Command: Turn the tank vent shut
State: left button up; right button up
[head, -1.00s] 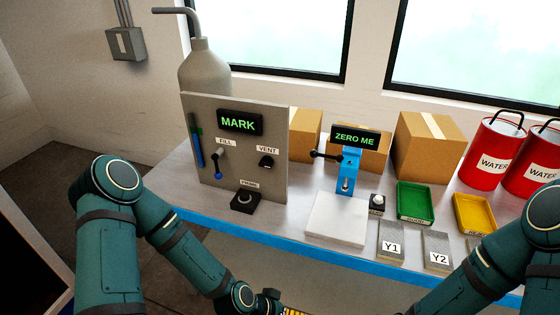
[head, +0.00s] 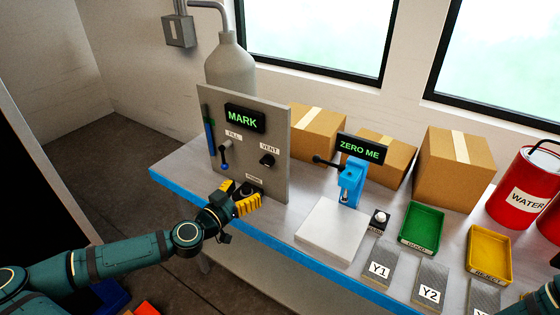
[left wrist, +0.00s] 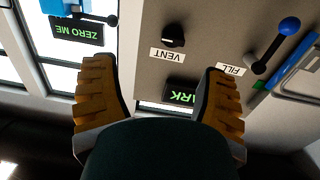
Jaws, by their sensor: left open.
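The vent knob (head: 268,160) is a small black knob on the grey tank panel (head: 272,115), under the VENT label. It also shows in the left wrist view (left wrist: 173,37), where the picture is upside down, above and between my fingers. My left gripper (head: 246,204) has yellow fingers and is in front of the panel's lower part, below the vent knob and apart from it. In the left wrist view the fingers (left wrist: 165,85) are spread with nothing between them. My right gripper is out of view; only a bit of my right arm shows at the lower right edge.
The fill lever (head: 225,155) with a blue ball is left of the vent. A black button box (head: 246,188) stands at the panel's foot, partly behind my gripper. To the right are a blue press (head: 351,183), a white plate (head: 330,230), and green (head: 421,228) and yellow (head: 490,254) trays.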

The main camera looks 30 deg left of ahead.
aim_at(264, 163)
pick_arm(q)
jog(key=shift+t+y, duration=0.3)
jog(key=shift+y, duration=0.2)
jog(key=w, duration=0.9)
jog(key=w+r, duration=0.1)
jog(key=w, duration=0.3)
jog(key=shift+w+a, duration=0.2)
jog(key=shift+a, duration=0.2)
jog(key=c, duration=1.2)
